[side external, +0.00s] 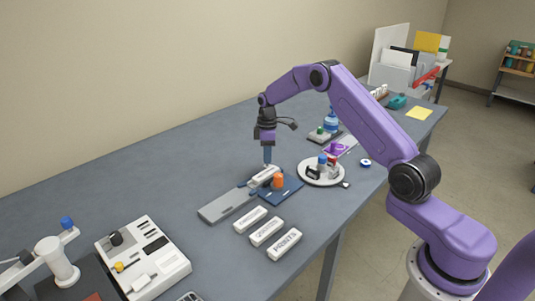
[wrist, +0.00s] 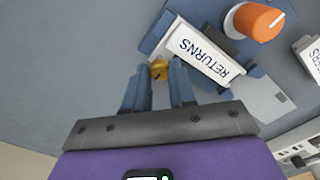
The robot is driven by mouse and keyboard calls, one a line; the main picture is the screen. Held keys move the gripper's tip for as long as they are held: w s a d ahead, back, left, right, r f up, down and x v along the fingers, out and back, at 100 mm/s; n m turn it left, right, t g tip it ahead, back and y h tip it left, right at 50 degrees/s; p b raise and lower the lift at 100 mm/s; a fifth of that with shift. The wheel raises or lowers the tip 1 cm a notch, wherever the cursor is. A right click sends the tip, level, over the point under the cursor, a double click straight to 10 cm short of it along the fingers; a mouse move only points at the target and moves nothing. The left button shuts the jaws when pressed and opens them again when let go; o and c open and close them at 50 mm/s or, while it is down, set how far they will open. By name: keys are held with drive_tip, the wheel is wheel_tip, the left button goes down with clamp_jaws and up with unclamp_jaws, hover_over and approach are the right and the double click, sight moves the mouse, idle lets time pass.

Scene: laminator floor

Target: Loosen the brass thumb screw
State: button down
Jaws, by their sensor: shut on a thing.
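The brass thumb screw (wrist: 159,69) shows in the wrist view at the end of a white block marked RETURNS (wrist: 205,55). My gripper (wrist: 160,77) has its two blue fingers on either side of the screw, shut on it. In the side external view my gripper (side external: 267,160) points straight down at the back end of the white block (side external: 262,177); the screw is hidden there. The block sits on a blue base (side external: 288,190), beside an orange knob (side external: 278,182), which also shows in the wrist view (wrist: 258,20).
A grey plate (side external: 226,206) extends left of the base. Several white label blocks, one marked PRINTS (side external: 284,244), lie in front. A round white tray (side external: 311,180) with small items stands right. A white machine (side external: 160,272) stands at lower left. The table's back left is clear.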

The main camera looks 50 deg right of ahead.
idle(0.5)
drive_tip(key=c, duration=0.9)
unclamp_jaws()
wheel_tip(320, 180, up, 18)
drive_tip(key=shift+f, duration=0.25)
